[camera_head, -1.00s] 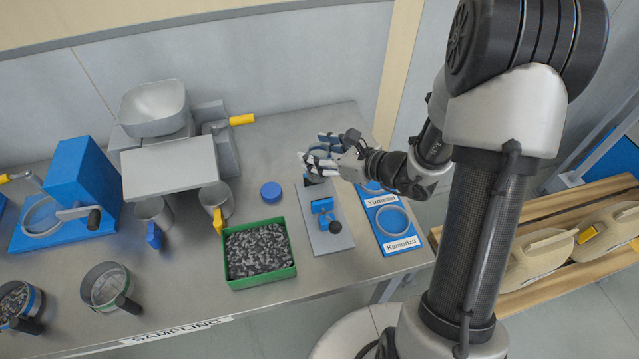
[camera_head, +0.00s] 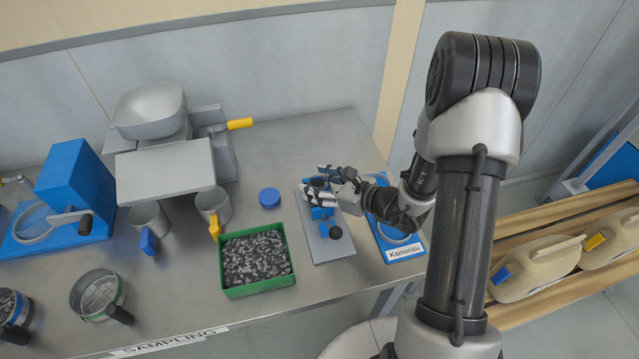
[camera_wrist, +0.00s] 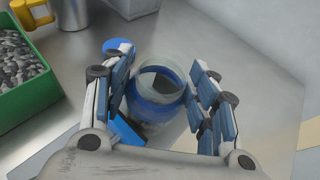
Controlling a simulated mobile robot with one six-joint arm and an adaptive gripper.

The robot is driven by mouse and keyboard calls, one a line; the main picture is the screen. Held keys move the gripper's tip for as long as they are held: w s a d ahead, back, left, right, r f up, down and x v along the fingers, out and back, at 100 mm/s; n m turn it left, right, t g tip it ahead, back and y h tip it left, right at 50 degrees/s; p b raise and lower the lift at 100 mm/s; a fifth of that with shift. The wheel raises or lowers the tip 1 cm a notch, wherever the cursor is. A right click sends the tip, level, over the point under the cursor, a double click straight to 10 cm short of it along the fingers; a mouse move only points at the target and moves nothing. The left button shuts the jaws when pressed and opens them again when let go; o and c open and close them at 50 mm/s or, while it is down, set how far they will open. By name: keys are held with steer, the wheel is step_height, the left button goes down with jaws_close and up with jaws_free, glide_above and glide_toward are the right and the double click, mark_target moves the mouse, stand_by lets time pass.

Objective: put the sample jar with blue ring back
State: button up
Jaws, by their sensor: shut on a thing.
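The sample jar with blue ring (camera_wrist: 158,92) is between my gripper's fingers in the wrist view. It is clear glass with a broad blue band, open at the top and roughly upright. In the head view my fingers hide it. My gripper (camera_head: 318,184) is shut on the jar, above the grey plate (camera_head: 332,250) with a blue clamp (camera_head: 322,213) and dark knob. I cannot tell whether the jar touches the plate. The blue board (camera_head: 404,252) labelled "Kamorizu" lies to the right, partly hidden by my arm; an empty ring recess shows on it.
A blue lid (camera_head: 269,198) lies on the steel table left of my gripper. A green tray of dark grains (camera_head: 256,290) stands in front of it. Metal cups (camera_head: 212,203) and a grey device with a bowl (camera_head: 150,108) are further left.

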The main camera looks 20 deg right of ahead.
steer(key=shift+f, duration=0.2)
steer(key=o, duration=1.2)
steer(key=shift+c, duration=0.2)
steer(key=shift+r, duration=0.1)
steer(key=shift+r, duration=0.2)
steer(key=p+v, duration=0.3)
steer(key=v, duration=0.9)
steer(key=s+a+r+n+g, duration=0.9)
steer(key=s+a+r+n, duration=0.4)
steer(key=n, duration=0.4)
steer(key=s+d+r+n+t+h, duration=0.3)
steer(key=s+d+r+n+h, duration=0.2)
steer(key=n+h, duration=0.3)
steer(key=d+r+n, duration=0.1)
steer(key=n, duration=0.2)
steer(key=shift+s+r+n, duration=0.3)
steer(key=shift+s+r, duration=0.05)
steer(key=shift+s, duration=0.05)
